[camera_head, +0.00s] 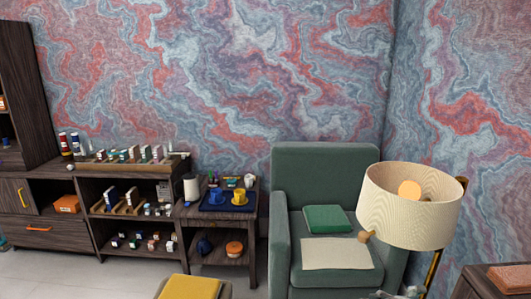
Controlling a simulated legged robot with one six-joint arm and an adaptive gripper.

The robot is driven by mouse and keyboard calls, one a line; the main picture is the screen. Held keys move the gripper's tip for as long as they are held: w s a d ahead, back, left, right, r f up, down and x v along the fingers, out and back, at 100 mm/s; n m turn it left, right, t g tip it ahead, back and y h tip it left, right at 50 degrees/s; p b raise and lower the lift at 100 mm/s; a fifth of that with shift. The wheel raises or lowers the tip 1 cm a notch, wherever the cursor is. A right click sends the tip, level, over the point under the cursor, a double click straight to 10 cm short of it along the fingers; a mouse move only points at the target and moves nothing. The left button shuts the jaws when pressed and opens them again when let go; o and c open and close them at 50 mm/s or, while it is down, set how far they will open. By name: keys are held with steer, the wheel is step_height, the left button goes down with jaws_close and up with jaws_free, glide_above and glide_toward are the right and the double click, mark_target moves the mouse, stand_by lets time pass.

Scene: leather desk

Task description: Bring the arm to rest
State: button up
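My arm and gripper are not recognisable in the head view. Small grey and whitish shapes show at the bottom edge, below the lamp, but they are cut off and too small to identify. The task names no other object.
A green armchair (327,160) holds a green book (327,219) and a cream sheet (335,254). A lamp with a cream shade (408,220) stands to its right. Crowded shelves (85,228) and a side table (185,212) line the wall. Floor (50,270) is bare at lower left.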

steer(key=s+a+f+m+g+y, duration=0.1)
steer(key=s+a+m+y, duration=0.7)
steer(key=m, duration=0.7)
steer(key=a+y, duration=0.2)
steer(key=a, duration=0.2)
steer(key=shift+a+y, duration=0.35)
steer(key=shift+y, duration=0.05)
